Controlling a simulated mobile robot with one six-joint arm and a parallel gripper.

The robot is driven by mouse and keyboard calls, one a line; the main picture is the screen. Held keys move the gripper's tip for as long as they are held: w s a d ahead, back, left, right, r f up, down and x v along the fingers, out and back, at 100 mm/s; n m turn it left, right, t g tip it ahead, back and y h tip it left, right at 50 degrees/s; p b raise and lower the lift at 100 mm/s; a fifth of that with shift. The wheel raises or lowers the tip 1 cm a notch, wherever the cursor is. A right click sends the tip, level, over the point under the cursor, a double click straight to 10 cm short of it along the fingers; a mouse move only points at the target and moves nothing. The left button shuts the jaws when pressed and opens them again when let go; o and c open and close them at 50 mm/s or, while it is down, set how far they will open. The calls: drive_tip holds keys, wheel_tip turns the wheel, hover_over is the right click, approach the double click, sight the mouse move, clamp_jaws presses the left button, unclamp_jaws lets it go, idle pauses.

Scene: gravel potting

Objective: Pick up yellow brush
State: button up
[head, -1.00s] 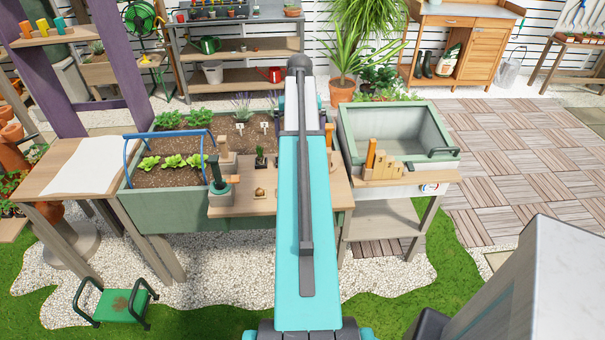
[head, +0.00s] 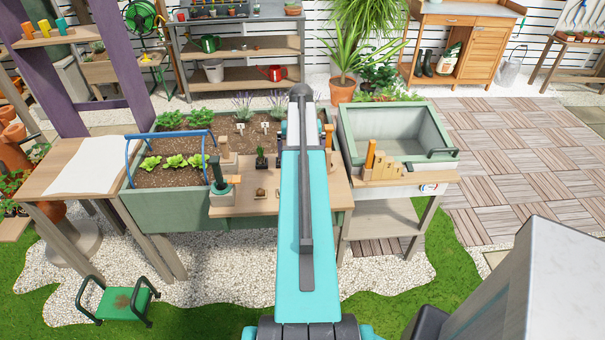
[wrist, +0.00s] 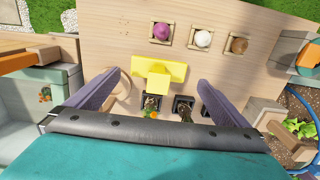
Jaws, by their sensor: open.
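The yellow brush (wrist: 158,72) lies on the wooden work board (wrist: 110,35) in the wrist view, a broad yellow bar with a narrower block on its near side. My gripper (wrist: 160,80) is open, its two purple fingers on either side of the brush. No contact with the brush shows, and the height between them is unclear. In the head view my own arm covers the gripper and the brush.
Purple (wrist: 161,31), white (wrist: 202,38) and brown (wrist: 239,45) balls sit in square holders beyond the brush. Black pots (wrist: 183,104) with small plants stand on its near side. In the head view, a green-rimmed sink (head: 395,130) stands to the right.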

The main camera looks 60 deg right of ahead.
drive_tip(key=shift+f, duration=0.1)
idle(0.3)
drive_tip(key=shift+s+d+f+p, duration=0.1)
drive_tip(key=shift+s+f+p, duration=0.1)
drive_tip(key=shift+f+p, duration=0.95)
drive_tip(key=shift+f, duration=1.35)
drive_tip(key=c, duration=1.1)
drive_tip(key=shift+r, duration=0.15)
drive_tip(key=shift+r+b, duration=1.4)
drive_tip(key=shift+r, duration=3.5)
